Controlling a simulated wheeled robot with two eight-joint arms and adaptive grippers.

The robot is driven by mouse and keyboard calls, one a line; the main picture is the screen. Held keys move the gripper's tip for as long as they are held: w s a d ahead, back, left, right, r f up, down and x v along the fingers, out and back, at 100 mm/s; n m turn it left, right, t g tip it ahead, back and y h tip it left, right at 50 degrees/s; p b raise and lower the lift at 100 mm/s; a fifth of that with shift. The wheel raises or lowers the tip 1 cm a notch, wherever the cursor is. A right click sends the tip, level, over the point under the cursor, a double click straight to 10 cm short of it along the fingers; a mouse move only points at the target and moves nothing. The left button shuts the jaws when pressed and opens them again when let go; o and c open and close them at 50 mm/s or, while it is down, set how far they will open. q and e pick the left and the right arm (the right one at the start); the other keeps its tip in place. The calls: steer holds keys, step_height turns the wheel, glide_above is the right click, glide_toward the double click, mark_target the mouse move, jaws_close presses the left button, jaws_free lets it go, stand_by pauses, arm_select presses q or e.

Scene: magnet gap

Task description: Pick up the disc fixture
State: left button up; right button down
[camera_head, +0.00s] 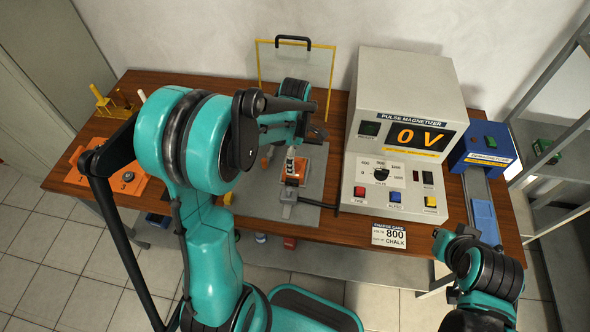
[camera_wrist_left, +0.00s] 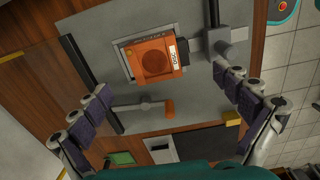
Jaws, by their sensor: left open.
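The disc fixture (camera_wrist_left: 157,58) is an orange block with a round dark recess and a white DISC label. It sits on a grey plate (camera_wrist_left: 190,112) in the left wrist view. In the head view only parts of the orange fixture (camera_head: 302,169) show beneath my left gripper (camera_head: 300,142). My left gripper (camera_wrist_left: 165,84) is open and empty, its fingers spread wide on both sides of the fixture, apparently above it. Contact cannot be seen.
An orange-handled lever (camera_wrist_left: 169,108) lies beside the fixture. A clear yellow-framed guard (camera_head: 322,65) stands behind. The pulse magnetizer (camera_head: 405,150) reads 0 V, right of the plate. A blue device (camera_head: 484,146) stands farther right. A numbered orange board (camera_head: 125,183) lies left.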

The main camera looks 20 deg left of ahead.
arm_select(q)
step_height(320, 180, down, 3)
steer(key=shift+a+n+b, duration=0.1)
steer(key=shift+n+b, duration=0.2)
steer(key=shift+b, duration=0.15)
step_height(320, 180, down, 5)
steer(key=shift+w+a+f+b, duration=0.1)
steer(key=shift+w+f+b, duration=0.1)
steer(key=shift+b, duration=1)
steer(key=shift+s+r, duration=0.1)
steer(key=c, duration=1.6)
steer(key=shift+r, duration=0.15)
